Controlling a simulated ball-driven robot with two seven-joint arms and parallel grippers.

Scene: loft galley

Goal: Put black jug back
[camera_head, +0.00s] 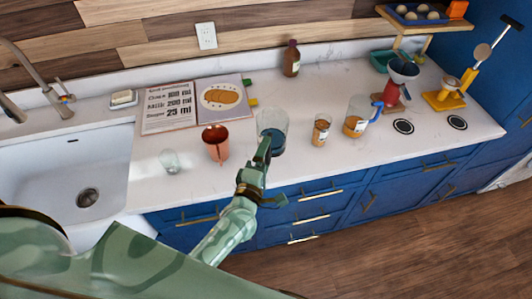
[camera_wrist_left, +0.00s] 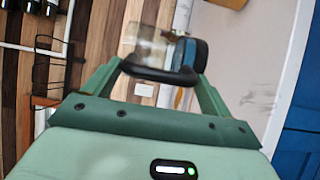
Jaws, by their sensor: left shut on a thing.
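The black jug (camera_head: 272,122) is a clear vessel with dark blue contents low inside, in the middle of the head view near the counter's front edge. In the left wrist view its clear body (camera_wrist_left: 147,42) and black handle (camera_wrist_left: 158,73) show between my fingers. My left gripper (camera_head: 264,150) is shut on that handle, on the jug's near side. Its fingers also show in the left wrist view (camera_wrist_left: 155,82). I cannot tell whether the jug's base touches the counter. My right gripper is not in view.
A copper cup (camera_head: 216,143) and small glass (camera_head: 170,161) stand left of the jug. A small brown-filled glass (camera_head: 321,130) and blue-handled jug (camera_head: 357,117) stand right. Two black-ringed discs (camera_head: 403,126) lie farther right. An open recipe book (camera_head: 168,108) lies behind. The sink (camera_head: 70,165) is left.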

